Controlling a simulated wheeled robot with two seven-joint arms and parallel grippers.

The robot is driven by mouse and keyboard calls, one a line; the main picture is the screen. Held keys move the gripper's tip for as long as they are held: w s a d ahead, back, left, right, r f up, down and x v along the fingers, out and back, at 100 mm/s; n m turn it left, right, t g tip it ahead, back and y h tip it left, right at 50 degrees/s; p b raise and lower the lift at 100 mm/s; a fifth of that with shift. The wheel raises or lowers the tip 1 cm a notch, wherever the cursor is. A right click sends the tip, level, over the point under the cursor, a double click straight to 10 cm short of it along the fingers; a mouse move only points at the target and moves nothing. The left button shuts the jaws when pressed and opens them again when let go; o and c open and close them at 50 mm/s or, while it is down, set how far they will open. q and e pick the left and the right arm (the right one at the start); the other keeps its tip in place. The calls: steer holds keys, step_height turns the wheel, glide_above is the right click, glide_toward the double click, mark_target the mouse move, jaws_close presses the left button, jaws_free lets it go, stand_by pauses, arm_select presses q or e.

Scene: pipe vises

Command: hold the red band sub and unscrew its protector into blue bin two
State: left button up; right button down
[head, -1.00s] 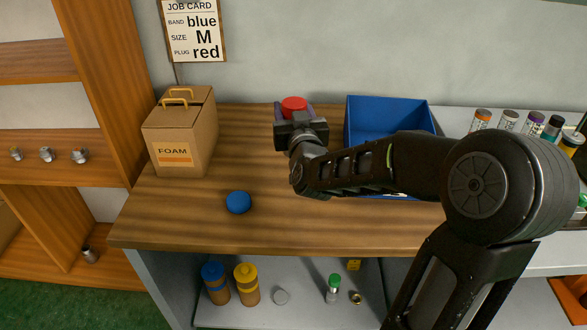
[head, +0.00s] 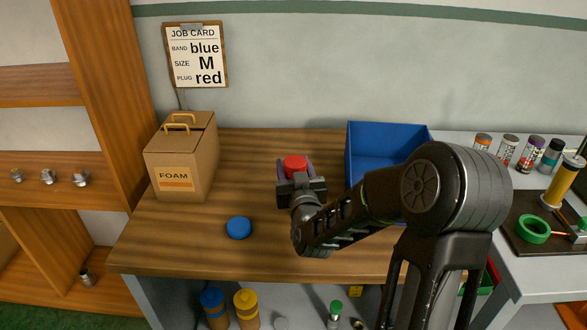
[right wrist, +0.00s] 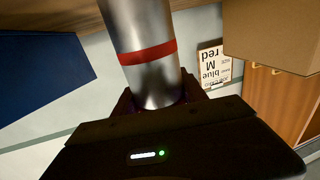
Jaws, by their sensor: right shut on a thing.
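The red band sub is a silver cylinder with a red band (right wrist: 148,53) in the right wrist view. My right gripper (right wrist: 155,102) is shut on it below the band, its fingers dark in shadow. In the head view the same gripper (head: 297,178) is over the middle of the table, with a round red top (head: 295,163) between purplish finger pads. I cannot tell whether this red top is the protector. A blue open bin (head: 388,158) stands at the back right of the table; no number shows on it. My left gripper is out of view.
A round blue cap (head: 238,228) lies on the wooden table (head: 190,245). A FOAM box (head: 180,160) stands at the left, below a job card (head: 196,55). Cans, a green ring (head: 534,229) and a yellow cylinder (head: 561,183) are on the right bench.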

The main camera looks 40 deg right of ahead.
steer(key=shift+f, duration=0.15)
steer(key=shift+f, duration=0.15)
steer(key=c, duration=0.6)
jaws_free()
steer(key=shift+f, duration=0.1)
